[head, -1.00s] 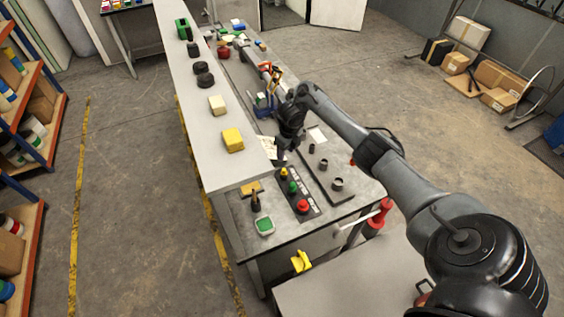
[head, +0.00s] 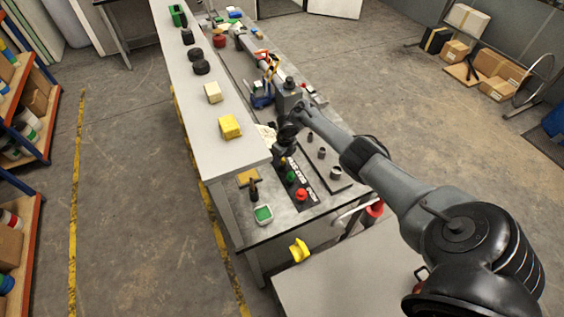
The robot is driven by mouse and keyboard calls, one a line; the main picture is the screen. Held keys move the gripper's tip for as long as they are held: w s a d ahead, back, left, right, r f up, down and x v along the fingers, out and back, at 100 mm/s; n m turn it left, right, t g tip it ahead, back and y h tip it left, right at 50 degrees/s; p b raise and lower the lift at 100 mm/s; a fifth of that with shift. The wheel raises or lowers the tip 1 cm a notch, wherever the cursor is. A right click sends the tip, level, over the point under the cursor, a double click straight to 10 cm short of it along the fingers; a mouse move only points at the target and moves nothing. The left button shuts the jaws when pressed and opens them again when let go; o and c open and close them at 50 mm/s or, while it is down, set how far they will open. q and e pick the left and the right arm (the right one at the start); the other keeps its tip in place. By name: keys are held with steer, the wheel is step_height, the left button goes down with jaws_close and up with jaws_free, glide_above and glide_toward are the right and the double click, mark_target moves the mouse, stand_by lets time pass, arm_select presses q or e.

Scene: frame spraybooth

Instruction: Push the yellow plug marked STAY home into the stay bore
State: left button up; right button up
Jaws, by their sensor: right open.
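The yellow plug (head: 284,161) is at the far end of a black labelled strip (head: 311,183), mostly hidden by my right gripper. My right gripper (head: 280,160) points down at it and is open. At this size I cannot tell whether the fingers touch the plug. A green plug (head: 291,177) and a red plug (head: 302,194) stand nearer on the same strip. I cannot read which is the stay bore. My left gripper is not in view.
A green-topped box (head: 263,214) and a dark upright tool (head: 253,190) stand at the bench's near left. A raised grey shelf (head: 215,150) with a yellow block (head: 230,127) runs along the left. Blue and orange tools (head: 262,97) lie behind my gripper.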

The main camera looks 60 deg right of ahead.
steer(key=shift+f, duration=0.3)
jaws_close()
steer(key=shift+w+r, duration=0.1)
